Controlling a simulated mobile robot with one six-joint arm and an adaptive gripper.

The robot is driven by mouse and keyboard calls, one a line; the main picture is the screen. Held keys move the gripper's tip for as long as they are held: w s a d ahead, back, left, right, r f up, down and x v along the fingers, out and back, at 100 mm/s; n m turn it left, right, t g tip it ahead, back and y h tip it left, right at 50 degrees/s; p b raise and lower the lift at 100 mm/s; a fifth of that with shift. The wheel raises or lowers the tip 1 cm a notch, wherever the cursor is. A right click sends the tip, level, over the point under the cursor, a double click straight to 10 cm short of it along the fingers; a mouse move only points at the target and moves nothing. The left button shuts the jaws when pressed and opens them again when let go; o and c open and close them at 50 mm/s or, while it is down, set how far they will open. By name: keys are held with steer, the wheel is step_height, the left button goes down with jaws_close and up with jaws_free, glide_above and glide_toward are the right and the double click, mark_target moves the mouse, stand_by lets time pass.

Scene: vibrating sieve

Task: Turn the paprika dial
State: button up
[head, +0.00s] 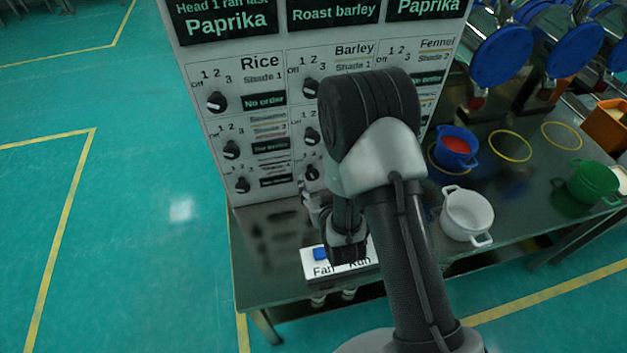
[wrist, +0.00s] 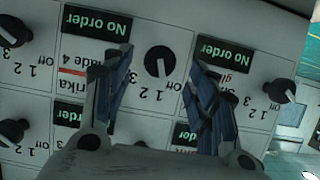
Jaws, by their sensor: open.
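The paprika dial (wrist: 160,62) is a black knob on the white panel, beside a partly covered label ending in "rika", "Shade 4", with a red stripe. The wrist picture is upside down. A white mark on the knob runs toward the printed numbers, but I cannot tell the exact setting. My gripper (wrist: 160,95) is open, its blue-padded fingers on either side of the dial, apart from it. In the head view my gripper (head: 309,197) is mostly behind my arm, by the panel's bottom row; the dial (head: 312,172) shows in the middle column.
Other dials flank it, at right (wrist: 280,90) and left (wrist: 12,30) in the wrist view. Below the panel is a dark table (head: 265,240) with a Fan/Run switch box (head: 318,267). A white pot (head: 467,213), a blue pot (head: 456,146) and a green pot (head: 594,181) stand right.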

mark_target(313, 177)
steer(key=shift+b+x, duration=0.3)
steer(key=shift+x, duration=1.85)
steer(key=shift+c, duration=0.2)
steer(key=c, duration=1)
steer(key=shift+f, duration=0.1)
steer(key=n+h+b, duration=0.1)
steer(key=n+b, duration=0.1)
steer(key=b, duration=0.1)
steer(key=shift+a+n+t+h, duration=0.15)
steer(key=shift+n+t+h, duration=0.15)
steer(key=shift+n+t+h+b, duration=0.5)
steer(key=shift+n+h+b, duration=0.5)
steer(key=shift+n+b, duration=0.35)
